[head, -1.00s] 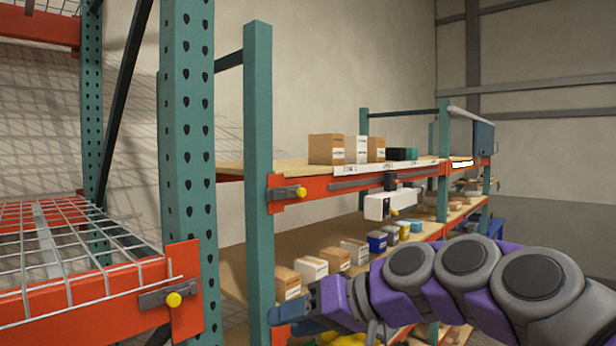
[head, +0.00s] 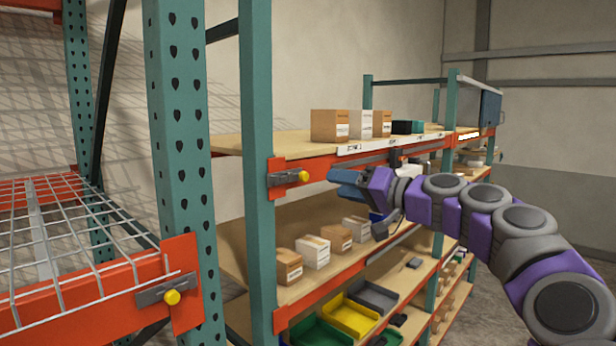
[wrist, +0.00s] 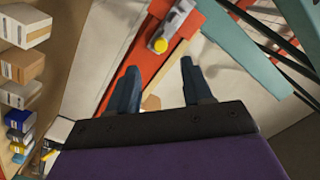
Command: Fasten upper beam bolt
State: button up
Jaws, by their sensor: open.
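A yellow bolt (head: 304,176) sits on a grey latch plate at the end of the orange upper beam (head: 330,161), beside a teal post. It also shows in the wrist view (wrist: 160,45), beyond and roughly between my fingertips. My gripper (head: 338,182) has blue fingers, just right of the bolt in the head view and apart from it. In the wrist view the two fingers (wrist: 158,66) stand apart with nothing between them. Another yellow bolt (head: 172,296) sits on the nearer orange beam at lower left.
The upper shelf holds cardboard boxes (head: 330,125); more boxes (head: 313,251) stand on the shelf below. Coloured bins (head: 350,316) lie lower down. A teal post (head: 257,200) stands left of the bolt. A wire-mesh deck (head: 60,240) is at far left.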

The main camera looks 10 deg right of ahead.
aim_at(306, 178)
jog(key=x, duration=0.5)
jog(key=p+x, duration=0.1)
jog(key=x, duration=0.2)
jog(key=shift+w+d, duration=0.25)
jog(key=shift+w, duration=0.1)
jog(key=shift+w+a, duration=0.3)
jog(key=shift+a, duration=0.4)
jog(key=shift+c, duration=0.4)
jog(key=shift+d, duration=0.2)
jog(key=c, duration=0.4)
jog(key=shift+a, duration=0.1)
grip_shut()
